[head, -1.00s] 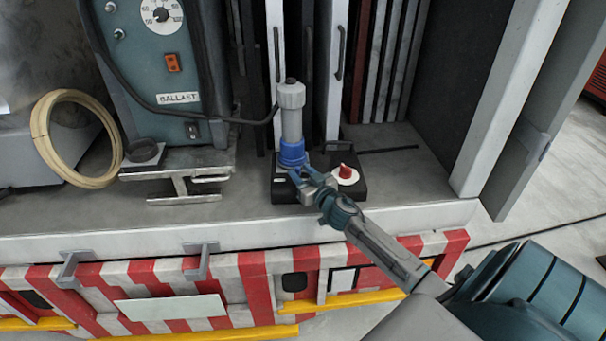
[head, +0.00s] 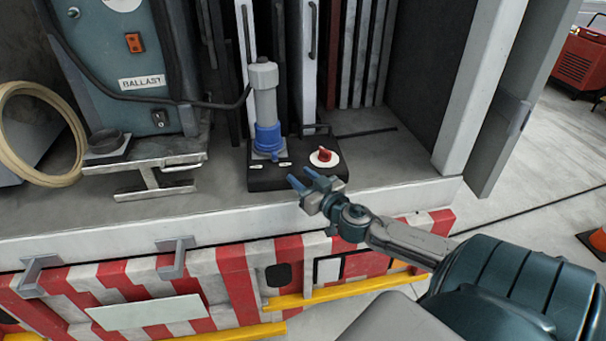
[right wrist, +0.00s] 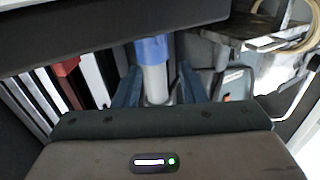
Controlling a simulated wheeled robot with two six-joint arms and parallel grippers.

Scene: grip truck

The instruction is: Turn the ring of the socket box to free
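The socket box (head: 300,181) is black and sits near the front edge of the truck bed. A blue ring (head: 268,138) stands on its left part, around the base of an upright grey plug (head: 265,103). A red knob (head: 323,154) on a white disc is on its right part. My right gripper (head: 306,181) is open and empty, in front of the box and apart from the ring. In the right wrist view the blue ring (right wrist: 151,48) and grey plug (right wrist: 156,85) show beyond and between the open fingers. My left gripper is not in view.
A black cable runs from the plug to the ballast unit (head: 125,70) at the left. A metal bracket stand (head: 150,175) and a coiled hose (head: 12,135) are left of the box. A white post (head: 475,90) stands at the right.

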